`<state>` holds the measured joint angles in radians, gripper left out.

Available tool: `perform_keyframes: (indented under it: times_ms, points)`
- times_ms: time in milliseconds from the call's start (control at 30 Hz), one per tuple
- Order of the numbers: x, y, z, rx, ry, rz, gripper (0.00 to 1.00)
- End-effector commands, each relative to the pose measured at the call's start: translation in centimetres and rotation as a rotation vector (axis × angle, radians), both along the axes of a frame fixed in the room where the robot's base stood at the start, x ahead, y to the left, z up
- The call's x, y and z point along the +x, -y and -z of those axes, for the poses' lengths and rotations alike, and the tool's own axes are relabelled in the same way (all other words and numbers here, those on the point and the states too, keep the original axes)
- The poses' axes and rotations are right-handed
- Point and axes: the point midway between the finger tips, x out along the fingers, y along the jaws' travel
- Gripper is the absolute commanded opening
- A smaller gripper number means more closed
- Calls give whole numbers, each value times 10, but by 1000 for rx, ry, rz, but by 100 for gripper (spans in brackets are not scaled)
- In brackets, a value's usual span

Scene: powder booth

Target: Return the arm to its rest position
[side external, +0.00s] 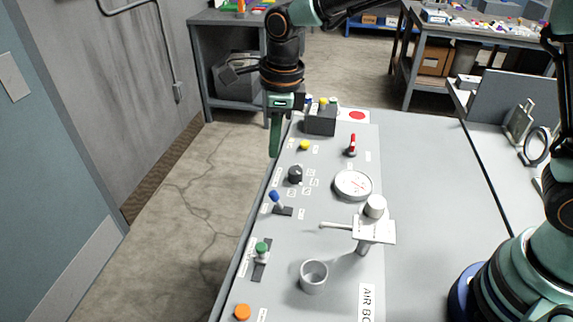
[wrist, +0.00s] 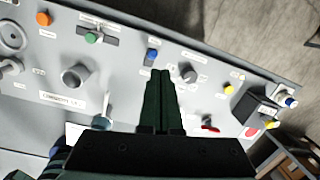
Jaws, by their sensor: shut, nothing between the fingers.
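My gripper (side external: 275,150) hangs down near the far left edge of the control panel in the side external view, above the panel and holding nothing. Its green fingers are closed together. In the wrist view the shut fingers (wrist: 161,75) point across the panel, between a blue-capped lever (wrist: 152,56) and a dark knob (wrist: 189,73). I cannot tell the exact height of the fingertips over the panel.
The grey panel (side external: 425,165) carries a yellow button (side external: 304,145), a red-handled switch (side external: 351,146), a round gauge (side external: 352,184), a valve with a white handle (side external: 358,228), a grey cup (side external: 313,276), a green lever (side external: 261,250) and an orange button (side external: 242,312). Open floor (side external: 185,220) lies left.

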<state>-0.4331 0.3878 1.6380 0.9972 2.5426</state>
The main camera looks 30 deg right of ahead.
Motion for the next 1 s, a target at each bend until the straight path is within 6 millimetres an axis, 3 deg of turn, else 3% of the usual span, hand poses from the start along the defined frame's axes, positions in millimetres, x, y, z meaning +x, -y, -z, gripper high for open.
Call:
perform_keyframes:
  times_ms: [467,667,1000]
  points:
    - [-1,7,-7,-3,14,-52,0]
    - [-13,43,-37,-34,85,-340,0]
    - [-54,113,-77,-185,229,-973,0]
